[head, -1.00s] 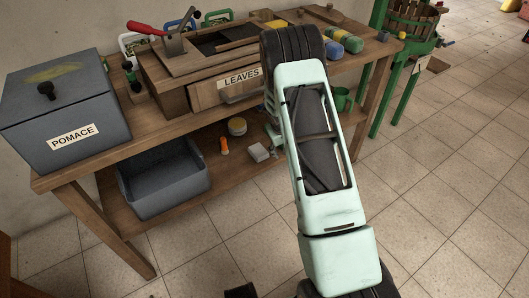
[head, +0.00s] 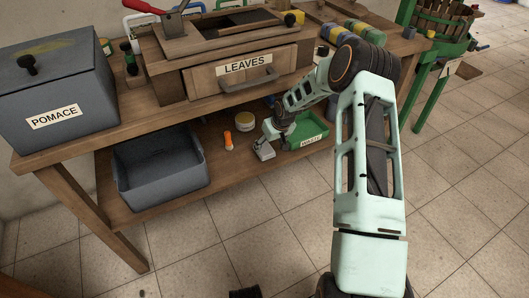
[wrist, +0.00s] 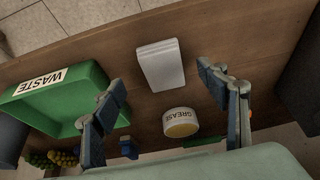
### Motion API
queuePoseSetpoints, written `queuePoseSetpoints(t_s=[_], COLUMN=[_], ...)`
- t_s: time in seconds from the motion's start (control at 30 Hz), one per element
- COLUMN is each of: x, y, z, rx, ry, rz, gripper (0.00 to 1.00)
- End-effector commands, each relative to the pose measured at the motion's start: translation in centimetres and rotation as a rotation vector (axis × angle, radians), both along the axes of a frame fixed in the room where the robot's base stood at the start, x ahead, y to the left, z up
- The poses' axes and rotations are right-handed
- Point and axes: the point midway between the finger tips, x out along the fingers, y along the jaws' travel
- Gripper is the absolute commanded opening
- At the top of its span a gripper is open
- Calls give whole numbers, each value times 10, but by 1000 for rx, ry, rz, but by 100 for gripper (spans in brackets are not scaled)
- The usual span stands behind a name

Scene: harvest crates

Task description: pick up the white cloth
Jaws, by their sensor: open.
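The white cloth (wrist: 161,66) is a folded, flat block lying on the lower wooden shelf. In the head view the cloth (head: 264,153) is near the shelf's front edge, partly covered by my gripper. My gripper (wrist: 160,78) is open in the wrist view, its fingers spread to either side of the cloth in the picture, with nothing between them touching it that I can make out. In the head view my gripper (head: 268,139) is at the lower shelf, just above the cloth; its fingertips are too small to tell apart.
A green WASTE tray (head: 309,129) stands right of the cloth, and a GREASE tin (head: 244,120) is behind it. An orange object (head: 228,139) and a grey bin (head: 160,190) are to the left. The LEAVES drawer (head: 243,77) and tabletop are above the shelf.

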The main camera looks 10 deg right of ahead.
Motion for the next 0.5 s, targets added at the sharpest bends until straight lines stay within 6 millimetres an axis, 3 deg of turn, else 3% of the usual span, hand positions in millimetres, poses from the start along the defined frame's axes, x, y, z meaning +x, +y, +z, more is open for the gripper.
queuePoseSetpoints(t_s=[0.5], x=[22], y=[10], z=[-55], rx=[0], ry=[0], rz=[-1], gripper=[67])
